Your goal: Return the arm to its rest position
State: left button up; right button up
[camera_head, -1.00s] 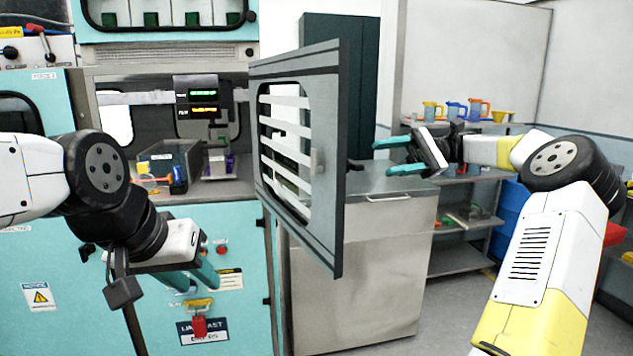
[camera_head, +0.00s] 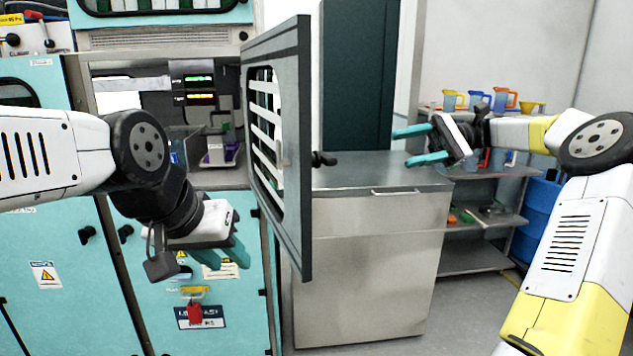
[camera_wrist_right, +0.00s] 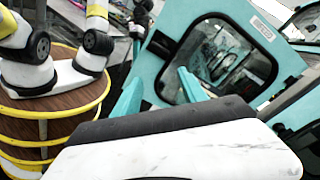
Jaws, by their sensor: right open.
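My right arm (camera_head: 570,240) reaches in from the right of the head view. Its gripper (camera_head: 405,147) is open and empty, with two teal fingers pointing left, apart from the open door in the picture. In the right wrist view the gripper (camera_wrist_right: 158,88) shows its two fingers spread with nothing between them. My left arm (camera_head: 60,160) comes in from the left. Its gripper (camera_head: 228,255) hangs in front of the teal machine front, fingers pointing down and right. I see nothing held in it, but the gap between its fingers is unclear.
A grey slatted door (camera_head: 295,190) stands open between my two grippers, its handle facing right. A steel cabinet (camera_head: 375,255) stands behind it. A shelf (camera_head: 480,220) with colored jugs is at the back right. A teal windowed panel (camera_wrist_right: 215,60) fills the wrist view's upper right.

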jog(key=s+a+f+t+h, duration=0.2)
jog(key=s+a+f+h, duration=0.15)
jog(key=a, duration=0.25)
jog(key=s+a+f+t+h, duration=0.1)
jog(key=s+a+f+h, duration=0.25)
jog(key=a, duration=0.35)
jog(key=s+d+f+n+t+h, duration=0.2)
jog(key=s+d+t+h, duration=0.1)
jog(key=s+d+t, duration=0.1)
jog(key=s+d+f+n+t+h, duration=0.3)
jog(key=s+t, duration=0.3)
jog(key=s, duration=0.3)
jog(key=shift+d+f+h, duration=0.3)
jog(key=shift+d+f, duration=0.05)
jog(key=shift+d, duration=0.15)
